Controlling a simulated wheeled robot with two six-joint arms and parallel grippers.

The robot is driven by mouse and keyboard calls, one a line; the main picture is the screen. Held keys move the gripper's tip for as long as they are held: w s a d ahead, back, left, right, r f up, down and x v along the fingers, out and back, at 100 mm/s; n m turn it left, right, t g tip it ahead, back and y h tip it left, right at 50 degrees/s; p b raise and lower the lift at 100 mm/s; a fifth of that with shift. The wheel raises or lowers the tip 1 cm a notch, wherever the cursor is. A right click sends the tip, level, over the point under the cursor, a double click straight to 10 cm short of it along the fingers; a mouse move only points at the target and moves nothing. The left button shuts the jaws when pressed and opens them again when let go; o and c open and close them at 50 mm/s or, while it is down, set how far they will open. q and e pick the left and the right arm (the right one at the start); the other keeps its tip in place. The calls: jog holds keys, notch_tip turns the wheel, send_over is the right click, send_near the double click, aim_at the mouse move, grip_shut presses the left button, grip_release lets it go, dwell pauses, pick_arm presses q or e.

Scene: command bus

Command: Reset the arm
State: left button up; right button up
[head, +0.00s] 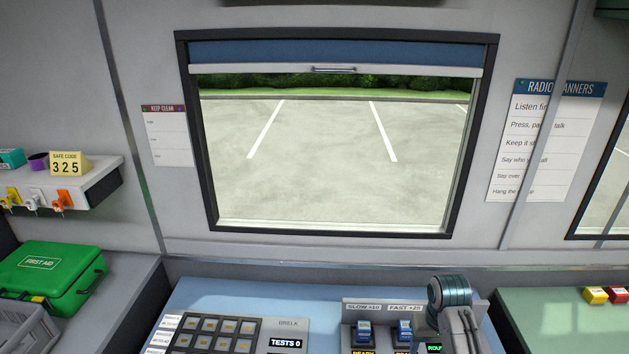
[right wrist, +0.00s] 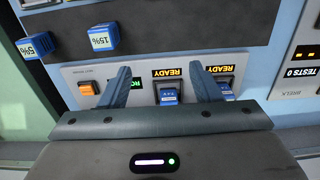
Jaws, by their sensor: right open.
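My right arm (head: 450,300) reaches over the control panel at the lower right of the head view; its fingertips cannot be made out there. In the right wrist view my right gripper (right wrist: 163,78) is open, its two dark fingers spread and nothing seen between them but the panel. The panel (head: 385,306), labelled SLOW +10 and FAST +25, has two blue switches (head: 363,331). The right wrist view shows them too, one (right wrist: 169,97) between the fingers and one partly behind the right finger. Whether a finger touches the panel cannot be told. My left gripper is not in view.
Blue knobs marked 5% (right wrist: 34,46) and 15% (right wrist: 98,41) and an orange button (right wrist: 88,89) are near the gripper. A keypad (head: 220,335) is left of the panel.

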jog(key=s+f+t, duration=0.1)
jog(key=s+f, duration=0.1)
jog(key=s, duration=0.6)
jog(key=s+f+t, duration=0.1)
jog(key=s+f, duration=0.2)
jog(key=s, duration=0.5)
jog(key=s+r+n+t, duration=0.2)
jog(key=s+r, duration=0.3)
jog(key=s, duration=0.8)
notch_tip(320, 180, down, 36)
jog(key=d+g+h+b, duration=0.1)
jog(key=d+g+b, duration=0.15)
jog(key=b, duration=0.45)
pick_arm(q)
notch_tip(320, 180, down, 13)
jog(key=b, duration=0.6)
pick_arm(e)
jog(key=s+f, duration=0.9)
jog(key=f, duration=0.4)
jog(key=s+d+f+m, duration=0.1)
jog(key=s+f, duration=0.9)
jog(key=f, duration=0.3)
jog(key=shift+d+f, duration=0.3)
jog(key=shift+f, duration=0.05)
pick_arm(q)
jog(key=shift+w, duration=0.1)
pick_arm(e)
jog(key=shift+s, duration=0.1)
